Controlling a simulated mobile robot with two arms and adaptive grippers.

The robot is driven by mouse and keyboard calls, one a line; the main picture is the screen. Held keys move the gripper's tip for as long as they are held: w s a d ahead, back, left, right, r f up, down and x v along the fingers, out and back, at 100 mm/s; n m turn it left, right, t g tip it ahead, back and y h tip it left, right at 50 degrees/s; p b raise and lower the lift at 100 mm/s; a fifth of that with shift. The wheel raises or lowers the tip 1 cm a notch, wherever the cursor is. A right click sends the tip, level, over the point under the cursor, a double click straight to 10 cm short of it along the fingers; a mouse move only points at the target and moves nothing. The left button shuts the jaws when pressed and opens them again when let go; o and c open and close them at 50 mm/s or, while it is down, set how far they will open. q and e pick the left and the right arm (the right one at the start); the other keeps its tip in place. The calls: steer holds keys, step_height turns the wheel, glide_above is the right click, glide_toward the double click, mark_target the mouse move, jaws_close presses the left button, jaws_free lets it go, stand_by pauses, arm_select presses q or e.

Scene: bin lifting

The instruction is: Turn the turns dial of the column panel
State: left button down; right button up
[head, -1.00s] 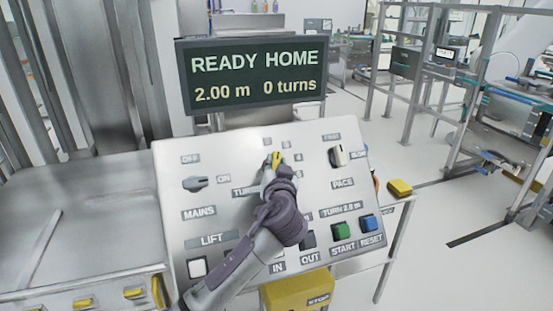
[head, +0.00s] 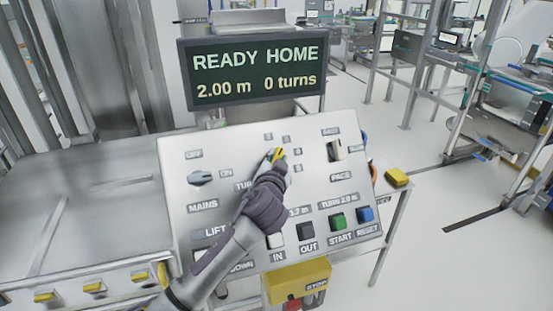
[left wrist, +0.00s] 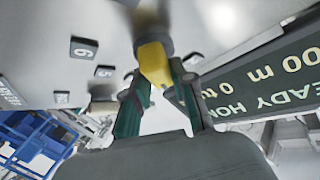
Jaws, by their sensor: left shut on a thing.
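The column panel (head: 178,228) is a tilted pale metal board with labelled switches and buttons. The turns dial (head: 279,153) has a yellow grip and sits in the panel's upper middle, with small number plates around it. My left gripper (head: 271,162) is shut on the dial and hides much of it and part of its label. In the left wrist view, the yellow grip (left wrist: 155,63) is between the green-edged fingers (left wrist: 158,100), near plates marked 5 and 6. The display (head: 255,72) reads READY HOME, 2.00 m, 0 turns. My right gripper is out of view.
The mains switch (head: 200,177) is left of the dial, and the pace switch (head: 335,150) is to its right. Green start (head: 338,222) and blue reset (head: 365,214) buttons are at lower right. A yellow stop box (head: 297,280) hangs below the panel's front edge.

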arm_select(q)
steer(key=c, duration=1)
jaws_free()
steer(key=shift+o, duration=0.2)
steer(key=s+a+r, duration=0.1)
steer(key=s, duration=1)
steer(key=shift+s+a+r, duration=0.15)
steer(key=shift+s+a, duration=0.05)
steer(key=shift+s, duration=0.2)
